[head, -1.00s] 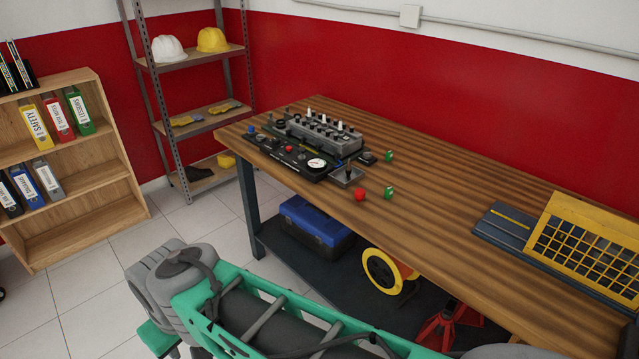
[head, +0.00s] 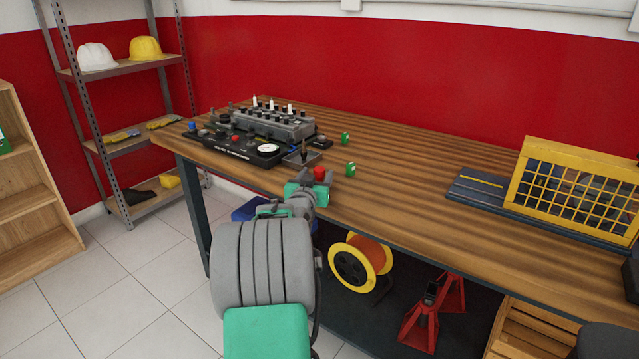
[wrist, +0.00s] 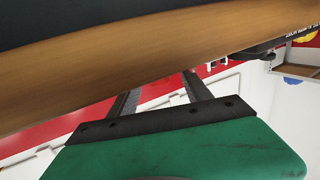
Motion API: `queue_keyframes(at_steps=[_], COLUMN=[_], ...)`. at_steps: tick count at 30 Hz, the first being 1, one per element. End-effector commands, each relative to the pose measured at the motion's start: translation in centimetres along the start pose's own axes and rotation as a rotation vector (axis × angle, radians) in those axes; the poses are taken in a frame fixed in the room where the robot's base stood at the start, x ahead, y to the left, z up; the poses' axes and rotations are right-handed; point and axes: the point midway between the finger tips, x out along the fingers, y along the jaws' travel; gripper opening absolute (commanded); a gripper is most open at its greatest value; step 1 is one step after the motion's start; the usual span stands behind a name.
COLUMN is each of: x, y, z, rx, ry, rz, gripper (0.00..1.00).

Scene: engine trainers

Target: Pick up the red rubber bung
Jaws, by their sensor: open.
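The red rubber bung (head: 320,173) stands near the front edge of the wooden workbench (head: 420,200), just right of the control panel, in the head view. My gripper (head: 307,188) is at the bench's front edge, close to the bung in the picture; whether they touch I cannot tell. The arm partly hides the gripper. In the wrist view my gripper (wrist: 160,86) shows two dark fingers spread apart with nothing visible between them. The bench wood (wrist: 130,62) crosses that view at the fingers' ends. The bung is not visible there.
Two green pieces (head: 345,138) (head: 351,168) stand right of the bung. The black control panel (head: 240,148) with a grey block behind it is to the left. A yellow mesh guard (head: 575,190) stands at the right. Bare bench lies between. A cable reel (head: 360,262) is below.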

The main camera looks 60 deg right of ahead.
Motion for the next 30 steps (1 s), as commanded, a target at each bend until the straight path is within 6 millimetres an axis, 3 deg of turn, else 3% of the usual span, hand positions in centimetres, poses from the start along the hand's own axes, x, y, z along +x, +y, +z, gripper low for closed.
queue_keyframes(at_steps=[10,18,30], x=[5.6,6.1,6.1], y=[0.3,0.2,0.1], z=[-0.2,-0.4,-0.4], rx=[0.000,0.000,0.000], ry=[-0.003,-0.003,-0.003], rz=[0.001,-0.002,-0.002], gripper=[0.57,0.57,0.25])
